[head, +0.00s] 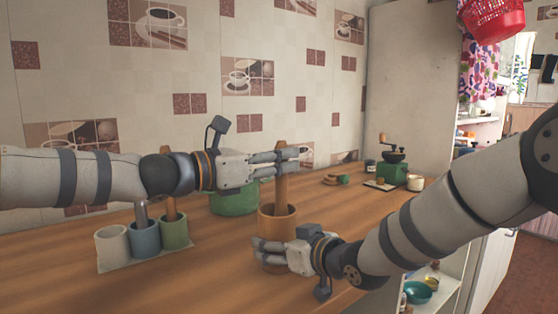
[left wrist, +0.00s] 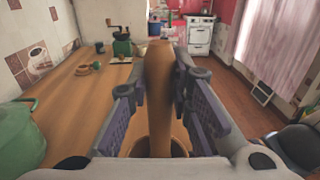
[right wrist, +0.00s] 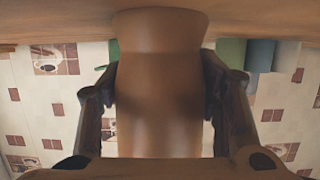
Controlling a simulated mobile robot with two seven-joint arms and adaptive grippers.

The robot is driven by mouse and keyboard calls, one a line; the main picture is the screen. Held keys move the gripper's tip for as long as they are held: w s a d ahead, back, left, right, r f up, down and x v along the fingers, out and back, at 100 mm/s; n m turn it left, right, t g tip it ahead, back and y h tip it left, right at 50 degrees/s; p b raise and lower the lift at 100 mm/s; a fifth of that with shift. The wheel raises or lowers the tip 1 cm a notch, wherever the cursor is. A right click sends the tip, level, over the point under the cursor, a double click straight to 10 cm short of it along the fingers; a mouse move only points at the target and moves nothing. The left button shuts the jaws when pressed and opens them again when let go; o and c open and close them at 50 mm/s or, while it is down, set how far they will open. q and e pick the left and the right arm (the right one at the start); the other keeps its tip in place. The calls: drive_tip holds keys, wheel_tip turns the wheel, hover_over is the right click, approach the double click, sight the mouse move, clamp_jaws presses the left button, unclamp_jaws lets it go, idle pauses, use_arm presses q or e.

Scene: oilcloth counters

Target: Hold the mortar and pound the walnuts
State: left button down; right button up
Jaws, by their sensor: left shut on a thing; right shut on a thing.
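A brown wooden mortar (head: 277,224) stands upright on the wooden counter and fills the middle of the right wrist view (right wrist: 160,85). My right gripper (head: 264,254) is shut on the lower part of the mortar, with one finger on each side of it. A wooden pestle (head: 281,186) stands nearly upright with its lower end inside the mortar. My left gripper (head: 290,163) is shut around the pestle's upper part; the pestle also shows between the fingers in the left wrist view (left wrist: 159,100). The walnuts are not visible; the mortar's inside is mostly hidden.
A green pot (head: 234,202) stands behind and left of the mortar. A grey, a blue and a green cup (head: 174,232) stand at the left, utensils in some. A coffee grinder (head: 393,172) and a small jar (head: 417,183) stand at the back right. The front left counter is clear.

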use_arm(q)
drive_tip(key=shift+f, duration=0.1)
drive_tip(key=shift+f, duration=1.4)
drive_tip(key=shift+r, duration=1.05)
drive_tip(key=shift+w+a+r, duration=0.3)
drive_tip(key=shift+a+r, duration=0.15)
drive_tip(key=shift+a, duration=0.2)
drive_tip(key=shift+f, duration=0.1)
